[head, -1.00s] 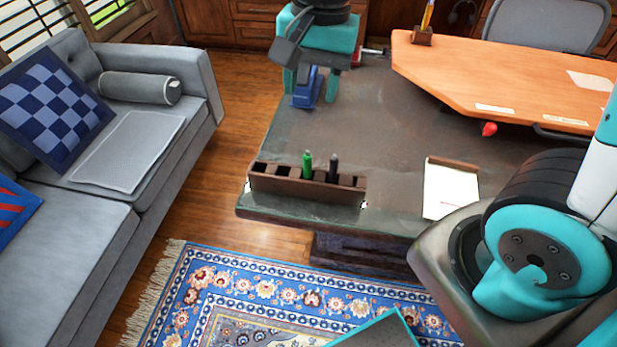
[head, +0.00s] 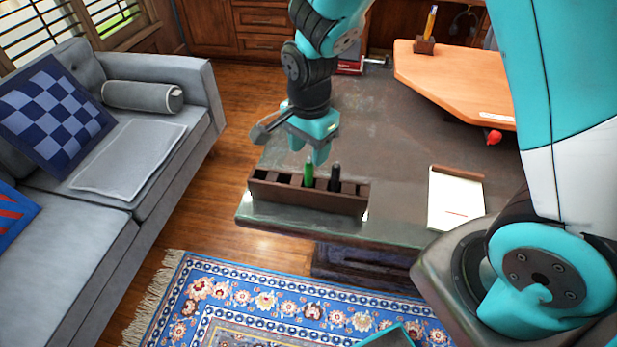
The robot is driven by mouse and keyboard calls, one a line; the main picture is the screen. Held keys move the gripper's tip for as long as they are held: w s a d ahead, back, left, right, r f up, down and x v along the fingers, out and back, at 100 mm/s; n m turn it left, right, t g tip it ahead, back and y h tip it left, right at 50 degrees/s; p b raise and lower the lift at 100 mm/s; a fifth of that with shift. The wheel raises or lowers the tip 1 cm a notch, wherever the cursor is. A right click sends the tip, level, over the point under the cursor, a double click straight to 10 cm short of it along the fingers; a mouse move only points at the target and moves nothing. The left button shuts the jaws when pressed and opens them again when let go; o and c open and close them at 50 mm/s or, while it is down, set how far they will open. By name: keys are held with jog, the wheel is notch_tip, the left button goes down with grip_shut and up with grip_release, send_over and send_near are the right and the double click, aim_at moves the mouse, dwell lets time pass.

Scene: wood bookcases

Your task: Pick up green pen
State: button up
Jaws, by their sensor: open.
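The green pen (head: 308,172) stands upright in a slot of a long dark wooden holder (head: 308,201) near the front edge of the dark table. A black pen (head: 335,176) stands upright in the same holder, just to its right. My gripper (head: 318,155) points down, just above and behind the green pen in the picture. Its teal fingers hang close to the pen's top; whether they touch it cannot be told. It holds nothing that I can see.
A clipboard with white paper (head: 455,200) lies right of the holder. An orange wooden desk (head: 455,80) bears a yellow pencil in a small stand (head: 424,46). A red round thing (head: 494,137) is by its edge. A grey sofa (head: 75,240) stands left. The tabletop between is clear.

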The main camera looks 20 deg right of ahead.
aim_at(309, 158)
notch_tip(309, 158, down, 5)
jog(key=shift+f+p, duration=0.1)
jog(key=shift+p, duration=0.25)
jog(key=shift+c, duration=0.2)
grip_shut()
